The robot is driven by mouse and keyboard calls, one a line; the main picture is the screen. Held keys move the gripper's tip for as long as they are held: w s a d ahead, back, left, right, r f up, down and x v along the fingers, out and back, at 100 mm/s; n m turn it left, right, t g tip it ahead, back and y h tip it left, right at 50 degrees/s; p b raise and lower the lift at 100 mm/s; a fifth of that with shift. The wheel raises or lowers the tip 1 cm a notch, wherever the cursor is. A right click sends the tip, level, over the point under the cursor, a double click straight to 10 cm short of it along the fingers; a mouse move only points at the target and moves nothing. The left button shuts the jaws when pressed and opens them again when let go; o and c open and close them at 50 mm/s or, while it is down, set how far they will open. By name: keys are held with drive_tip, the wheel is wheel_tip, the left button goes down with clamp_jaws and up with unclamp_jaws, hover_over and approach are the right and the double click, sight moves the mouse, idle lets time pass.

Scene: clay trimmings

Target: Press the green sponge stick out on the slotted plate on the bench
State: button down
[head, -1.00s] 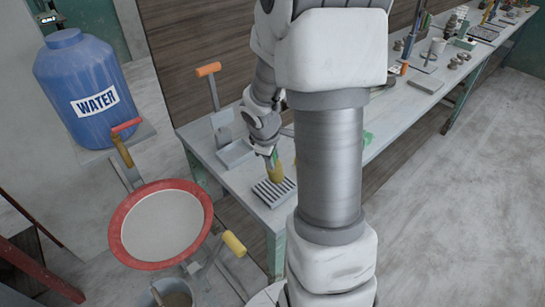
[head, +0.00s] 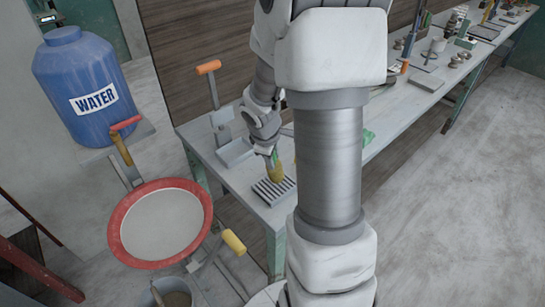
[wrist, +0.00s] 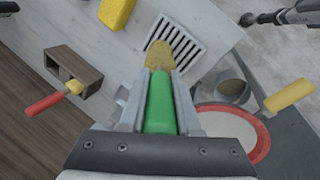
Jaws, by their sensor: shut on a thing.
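The sponge stick has a green handle (wrist: 160,103) and a yellow sponge end (wrist: 158,55). In the wrist view my gripper (wrist: 158,85) is shut on the green handle, and the sponge end points out past the fingertips. In the head view my gripper (head: 271,150) is above the bench, with the yellow sponge end (head: 276,174) pointing down at the far edge of the slotted plate (head: 272,192). The plate also shows in the wrist view (wrist: 178,41), partly behind the sponge. I cannot tell whether the sponge touches it.
A red-rimmed basin (head: 204,215) is in front, and a blue water barrel (head: 72,95) is at the left. A yellow sponge block (wrist: 116,13) lies near the plate. My arm hides part of the bench.

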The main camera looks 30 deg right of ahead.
drive_tip(key=shift+s+f+b, duration=0.1)
drive_tip(key=shift+f+b, duration=0.3)
drive_tip(key=shift+f, duration=0.1)
idle(1.1)
drive_tip(key=shift+r, duration=0.1)
wheel_tip(320, 180, up, 7)
drive_tip(key=p, duration=0.6)
idle(0.5)
